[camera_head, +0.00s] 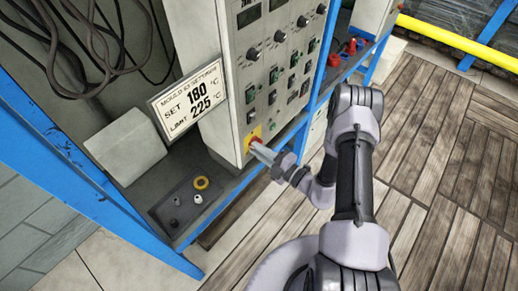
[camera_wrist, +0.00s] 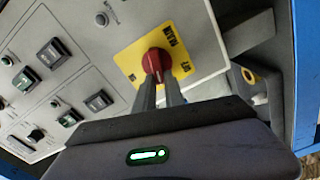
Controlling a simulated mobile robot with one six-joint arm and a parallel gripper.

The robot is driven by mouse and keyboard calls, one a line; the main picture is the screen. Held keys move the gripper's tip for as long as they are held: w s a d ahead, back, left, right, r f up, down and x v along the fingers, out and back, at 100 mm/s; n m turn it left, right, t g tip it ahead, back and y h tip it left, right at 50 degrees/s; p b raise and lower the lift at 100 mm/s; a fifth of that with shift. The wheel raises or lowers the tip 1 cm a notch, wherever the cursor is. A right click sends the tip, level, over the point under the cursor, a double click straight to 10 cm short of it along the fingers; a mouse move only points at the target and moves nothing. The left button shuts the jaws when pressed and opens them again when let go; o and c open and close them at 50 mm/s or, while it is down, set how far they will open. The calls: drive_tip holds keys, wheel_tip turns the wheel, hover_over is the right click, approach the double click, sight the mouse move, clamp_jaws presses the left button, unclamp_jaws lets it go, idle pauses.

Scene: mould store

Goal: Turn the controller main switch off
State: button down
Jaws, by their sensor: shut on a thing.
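The controller (camera_head: 221,80) is a tall pale cabinet standing on a blue-framed shelf. Its main switch is a red rotary knob on a yellow plate low on the front panel; the yellow plate (camera_head: 250,134) shows in the head view. In the wrist view the red knob (camera_wrist: 155,63) sits at the middle of the yellow plate (camera_wrist: 128,60), which carries black lettering partly too small to read. My gripper (camera_wrist: 160,85) is shut on the red knob, one finger on each side. In the head view my gripper (camera_head: 258,147) reaches the panel from the right and hides most of the knob.
A sign (camera_head: 188,98) reading SET 180, LIMIT 225 stands left of the panel. Rocker switches (camera_wrist: 53,53) and small knobs are close by. Blue posts (camera_head: 316,90) flank the controller. The wooden floor at right is clear.

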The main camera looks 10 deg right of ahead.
drive_tip(key=shift+f+n, duration=0.15)
drive_tip(key=shift+n, duration=0.65)
drive_tip(key=shift+f+n, duration=0.15)
drive_tip(key=shift+n, duration=0.65)
drive_tip(key=c, duration=1.4)
unclamp_jaws()
drive_tip(key=shift+c, duration=0.2)
drive_tip(key=p+v, duration=0.3)
drive_tip(key=v, duration=1.4)
drive_tip(key=shift+s, duration=0.25)
drive_tip(key=shift+d+r, duration=0.1)
